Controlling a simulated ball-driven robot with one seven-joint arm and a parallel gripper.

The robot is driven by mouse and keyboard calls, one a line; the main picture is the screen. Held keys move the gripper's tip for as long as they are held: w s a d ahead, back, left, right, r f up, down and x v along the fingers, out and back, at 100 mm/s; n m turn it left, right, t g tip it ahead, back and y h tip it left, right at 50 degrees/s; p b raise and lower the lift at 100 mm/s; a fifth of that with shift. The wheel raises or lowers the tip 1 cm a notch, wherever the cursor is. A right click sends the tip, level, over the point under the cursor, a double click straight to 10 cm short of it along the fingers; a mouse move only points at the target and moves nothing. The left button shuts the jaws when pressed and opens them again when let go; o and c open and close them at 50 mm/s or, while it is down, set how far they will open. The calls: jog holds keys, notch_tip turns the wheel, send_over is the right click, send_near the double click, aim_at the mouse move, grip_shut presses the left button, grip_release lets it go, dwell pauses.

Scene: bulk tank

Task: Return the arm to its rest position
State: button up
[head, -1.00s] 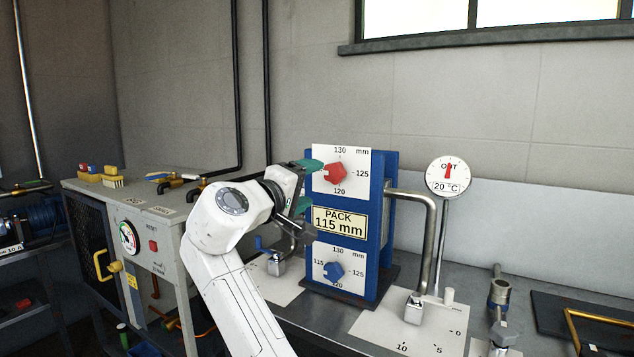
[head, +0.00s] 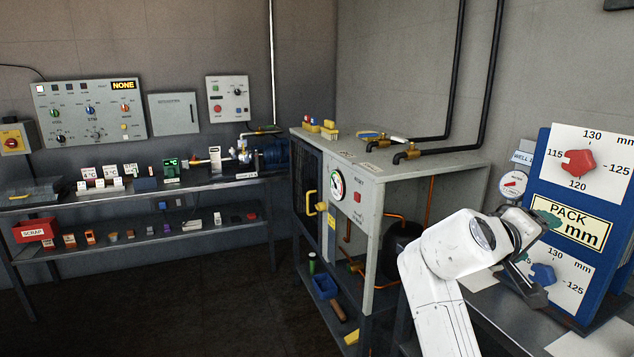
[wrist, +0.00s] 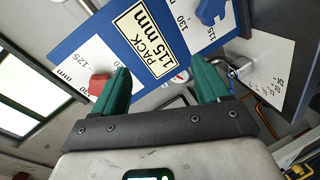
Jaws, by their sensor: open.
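My white arm (head: 440,285) rises from the lower right of the head view. My gripper (head: 543,250) is in front of the blue plate pack (head: 548,150), partly covering its yellow "PACK 115 mm" label (head: 571,222). In the wrist view the two green fingers of my gripper (wrist: 163,88) are spread wide with nothing between them. The red knob (head: 578,163) on the upper dial and the blue knob (head: 542,274) on the lower dial are both seen. In the wrist view the red knob (wrist: 98,86) appears close to the left finger; I cannot tell whether they touch.
A grey cabinet (head: 365,160) with a gauge and yellow handle stands left of my arm. Shelves (head: 150,190) with small items and a red scrap bin (head: 35,230) line the far left wall. The dark floor (head: 180,310) between is clear.

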jog(key=s+a+f+g+y+p, duration=0.1)
jog(key=s+f+y, duration=0.1)
jog(key=s+f, duration=0.45)
jog(key=s+a+f+y+p, duration=0.1)
jog(key=s+f+y, duration=0.25)
jog(key=f, duration=0.65)
jog(key=s+a+f+g+y+p, duration=0.1)
jog(key=s+f+y+p, duration=0.1)
jog(key=s+f, duration=0.5)
jog(key=s+a+f+g+y+p, duration=0.1)
jog(key=s+a+f+y, duration=0.2)
jog(key=s, duration=0.8)
jog(key=s+a+f+m+g+y+p, duration=0.1)
jog(key=s+a+f+g+y+p, duration=0.1)
jog(key=s+f, duration=0.4)
jog(key=s+a+y, duration=0.1)
jog(key=s+a, duration=0.1)
jog(key=s, duration=0.3)
jog(key=shift+s+a, duration=0.35)
